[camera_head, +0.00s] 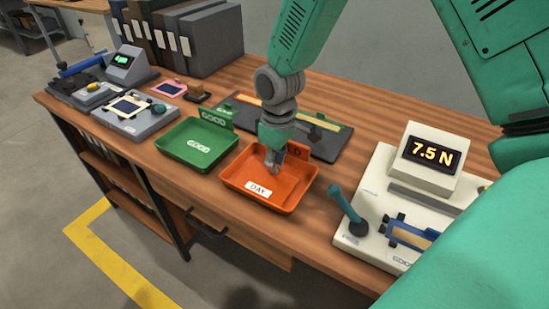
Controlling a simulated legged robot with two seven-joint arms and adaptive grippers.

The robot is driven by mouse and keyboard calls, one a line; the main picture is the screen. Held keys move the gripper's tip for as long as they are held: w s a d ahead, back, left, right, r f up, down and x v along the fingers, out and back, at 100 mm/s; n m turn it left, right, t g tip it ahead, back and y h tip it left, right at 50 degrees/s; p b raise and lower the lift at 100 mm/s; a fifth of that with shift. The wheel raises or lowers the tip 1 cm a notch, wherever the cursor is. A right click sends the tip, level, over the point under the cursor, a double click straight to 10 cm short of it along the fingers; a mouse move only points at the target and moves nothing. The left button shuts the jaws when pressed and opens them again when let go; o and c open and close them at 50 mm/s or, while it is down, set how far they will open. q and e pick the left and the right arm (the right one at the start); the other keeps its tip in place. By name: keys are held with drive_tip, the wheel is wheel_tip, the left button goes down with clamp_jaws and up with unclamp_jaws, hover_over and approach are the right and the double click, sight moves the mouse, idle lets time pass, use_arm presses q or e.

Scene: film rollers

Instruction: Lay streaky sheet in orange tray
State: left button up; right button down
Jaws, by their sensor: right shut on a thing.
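The orange tray (247,198) sits near the front edge of the wooden bench, with a white "DAY" label on its front and a partly covered tag at its back. My right gripper (273,170) points down over the back part of the tray. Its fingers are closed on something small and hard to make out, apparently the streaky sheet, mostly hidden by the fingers. I cannot tell whether it touches the tray floor. No other sheet shows in the tray. My left gripper is not in view.
A green "GOOD" tray (179,158) stands just left. A dark board (328,147) lies behind the orange tray. A white tester (381,190) reading 7.5 N, with a teal lever (345,208), stands right. Grey devices (136,122) and binders (205,45) stand at left and back.

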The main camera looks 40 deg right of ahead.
drive_tip(key=shift+f, duration=0.25)
drive_tip(key=c, duration=1.6)
unclamp_jaws()
drive_tip(key=shift+o, duration=0.3)
drive_tip(key=o, duration=0.4)
drive_tip(key=shift+r, duration=0.15)
wheel_tip(320, 180, up, 8)
drive_tip(key=p, duration=0.8)
